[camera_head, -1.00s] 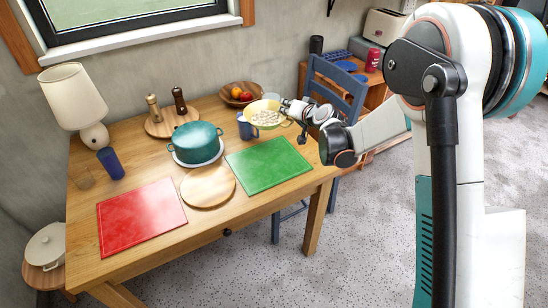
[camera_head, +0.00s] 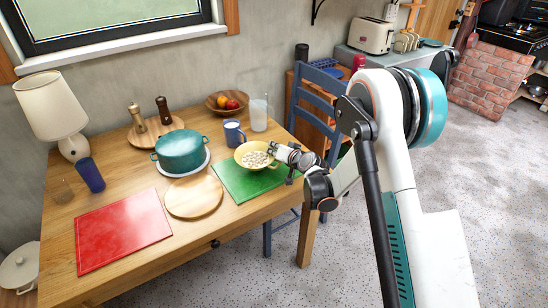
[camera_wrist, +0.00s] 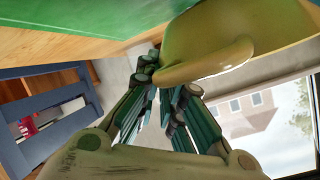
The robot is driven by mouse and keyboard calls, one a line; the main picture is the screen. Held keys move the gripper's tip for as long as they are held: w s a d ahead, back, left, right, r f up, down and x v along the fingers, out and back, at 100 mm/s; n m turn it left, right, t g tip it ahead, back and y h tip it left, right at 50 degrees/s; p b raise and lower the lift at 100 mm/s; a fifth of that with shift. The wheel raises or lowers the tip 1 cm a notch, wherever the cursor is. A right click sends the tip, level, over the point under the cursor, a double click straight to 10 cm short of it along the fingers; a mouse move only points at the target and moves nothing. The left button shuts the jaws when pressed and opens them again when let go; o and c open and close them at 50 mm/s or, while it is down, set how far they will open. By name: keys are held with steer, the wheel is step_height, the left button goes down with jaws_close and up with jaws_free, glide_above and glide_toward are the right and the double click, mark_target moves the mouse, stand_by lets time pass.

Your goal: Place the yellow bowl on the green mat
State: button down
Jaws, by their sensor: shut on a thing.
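The yellow bowl (camera_head: 243,163), filled with small pale pieces, is at the far edge of the green mat (camera_head: 238,188) and overlaps it in the head view. My gripper (camera_head: 274,156) is shut on the bowl's right rim. In the wrist view, the fingers (camera_wrist: 163,88) close at the rim of the bowl (camera_wrist: 215,42), and the mat (camera_wrist: 75,28) fills the upper left. The bowl looks roughly level. I cannot tell whether its base touches the mat, as the underside is hidden.
A blue mug (camera_head: 233,133) and a clear pitcher (camera_head: 259,113) stand just behind the bowl. A round wooden board (camera_head: 194,197) and a teal pot (camera_head: 181,150) are left of the mat. A red mat (camera_head: 123,231) lies farther left. A blue chair (camera_head: 318,105) stands at right.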

step_height(320, 180, down, 3)
steer(key=shift+f+b, duration=0.1)
steer(key=shift+b, duration=0.35)
steer(key=c, duration=1.7)
jaws_free()
